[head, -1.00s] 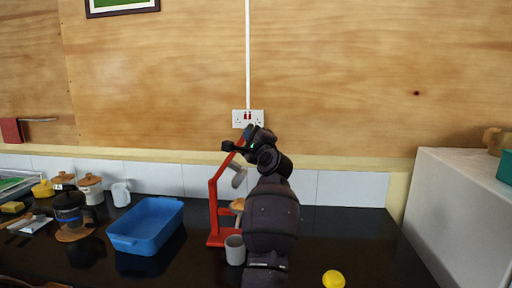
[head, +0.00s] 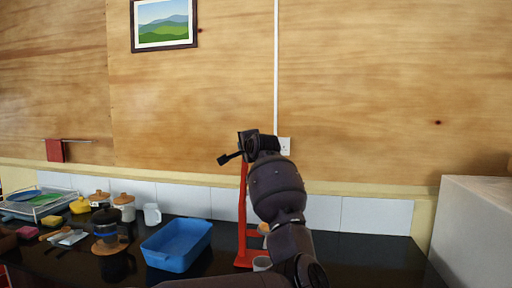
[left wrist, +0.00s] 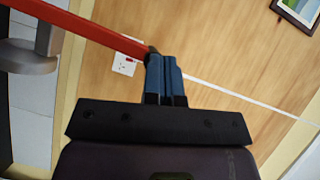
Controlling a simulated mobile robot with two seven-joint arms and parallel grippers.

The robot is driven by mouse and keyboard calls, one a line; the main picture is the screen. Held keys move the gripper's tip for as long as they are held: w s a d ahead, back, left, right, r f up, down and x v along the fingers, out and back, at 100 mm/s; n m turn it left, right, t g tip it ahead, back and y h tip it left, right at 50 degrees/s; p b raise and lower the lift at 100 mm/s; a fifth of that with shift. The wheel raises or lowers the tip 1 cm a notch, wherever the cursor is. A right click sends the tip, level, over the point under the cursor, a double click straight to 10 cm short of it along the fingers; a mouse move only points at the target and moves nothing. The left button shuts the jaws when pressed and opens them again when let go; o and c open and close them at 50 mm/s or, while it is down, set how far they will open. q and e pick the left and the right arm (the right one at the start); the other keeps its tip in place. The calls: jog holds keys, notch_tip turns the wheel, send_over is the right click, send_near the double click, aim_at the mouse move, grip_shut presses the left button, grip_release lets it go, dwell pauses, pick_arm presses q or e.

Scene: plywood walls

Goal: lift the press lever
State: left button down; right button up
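The red press (head: 243,212) stands on the dark counter, partly hidden behind my left arm in the head view. In the left wrist view its red lever (left wrist: 95,33) slants from upper left to a dark end at my left fingertips. A grey cylindrical part of the press (left wrist: 28,58) shows at the left there. My left gripper (left wrist: 163,60) has its blue fingers together, beside the lever's end; I cannot tell whether they touch it. In the head view, this gripper (head: 240,146) is high, near the top of the press. My right gripper is not in view.
A blue tub (head: 176,246) stands left of the press. A grey cup (head: 262,264) is close by the press, partly hidden by my arm. A French press (head: 107,228), jars and a white mug (head: 152,214) stand farther left. A white box-like unit (head: 475,228) bounds the right.

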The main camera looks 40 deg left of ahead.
pick_arm(q)
jog(key=s+a, duration=0.1)
jog(key=s+a+n+h+b, duration=0.1)
jog(key=a, duration=0.1)
jog(key=shift+a, duration=0.2)
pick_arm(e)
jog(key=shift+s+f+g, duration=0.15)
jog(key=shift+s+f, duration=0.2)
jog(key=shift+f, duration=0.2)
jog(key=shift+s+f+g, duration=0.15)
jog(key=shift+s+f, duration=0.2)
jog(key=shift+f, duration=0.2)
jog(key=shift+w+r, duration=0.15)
